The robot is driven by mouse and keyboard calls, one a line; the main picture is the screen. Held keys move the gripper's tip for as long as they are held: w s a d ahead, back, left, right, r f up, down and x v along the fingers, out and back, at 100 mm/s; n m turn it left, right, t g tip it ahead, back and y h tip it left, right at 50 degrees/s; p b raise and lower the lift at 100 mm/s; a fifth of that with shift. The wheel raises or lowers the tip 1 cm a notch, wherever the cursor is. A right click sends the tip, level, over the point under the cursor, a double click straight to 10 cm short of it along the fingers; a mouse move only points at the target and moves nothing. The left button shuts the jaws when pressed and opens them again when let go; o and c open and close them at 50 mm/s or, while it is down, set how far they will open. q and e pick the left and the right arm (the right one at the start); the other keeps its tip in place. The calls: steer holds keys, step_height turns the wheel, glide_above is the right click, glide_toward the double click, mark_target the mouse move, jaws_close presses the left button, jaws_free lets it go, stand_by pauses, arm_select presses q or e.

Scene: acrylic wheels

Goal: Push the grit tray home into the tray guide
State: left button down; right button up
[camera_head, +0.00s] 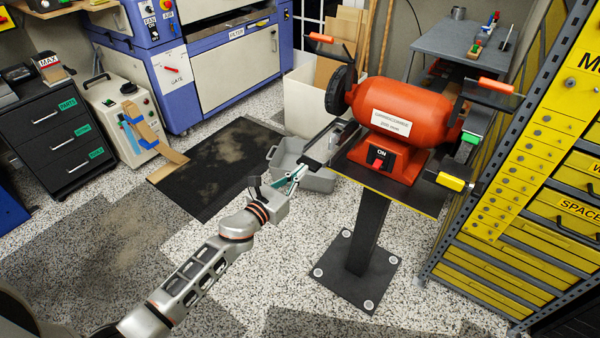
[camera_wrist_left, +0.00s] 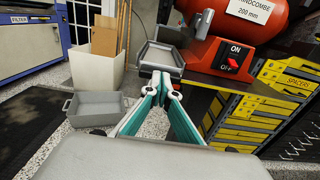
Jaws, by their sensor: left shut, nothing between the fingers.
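The grit tray (camera_wrist_left: 162,57) is a shallow grey open tray at the edge of the grinder stand, straight ahead in the left wrist view. In the head view a narrow dark tray shape (camera_head: 327,146) projects left from the stand, under the grinder's wheel. I cannot clearly tell the tray guide from the tray there. My left gripper (camera_head: 300,171) is shut and empty, its teal fingers pointing at the tray's near end. In the wrist view its fingertips (camera_wrist_left: 160,90) are just below the tray's near wall; whether they touch it is unclear. My right gripper is not in view.
The orange bench grinder (camera_head: 410,108) stands on a pedestal with a wide base plate (camera_head: 358,277). A grey tub (camera_head: 318,180) lies on the floor below the tray. A yellow drawer cabinet (camera_head: 515,165) stands close on the right. The floor left of the pedestal is mostly clear.

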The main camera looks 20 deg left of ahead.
arm_select(q)
steer(key=v, duration=0.3)
steer(key=shift+s+a, duration=0.15)
steer(key=shift+s, duration=0.25)
stand_by(1.1)
stand_by(0.4)
steer(key=s+f+n+g+y+p, duration=0.1)
steer(key=s+f+n+g+p, duration=0.1)
steer(key=s+n, duration=0.9)
steer(key=s+f+n+g+y+p, duration=0.1)
steer(key=s+f+n, duration=0.4)
steer(key=s+n, duration=0.6)
steer(key=s+f+n+g+y+p, duration=0.1)
steer(key=s+f+n+g+p, duration=0.2)
steer(key=s+n, duration=0.9)
steer(key=shift+a+f+n+g+y+p, duration=0.3)
steer(key=shift+a+f+n+p, duration=0.15)
steer(key=shift+n+p, duration=0.45)
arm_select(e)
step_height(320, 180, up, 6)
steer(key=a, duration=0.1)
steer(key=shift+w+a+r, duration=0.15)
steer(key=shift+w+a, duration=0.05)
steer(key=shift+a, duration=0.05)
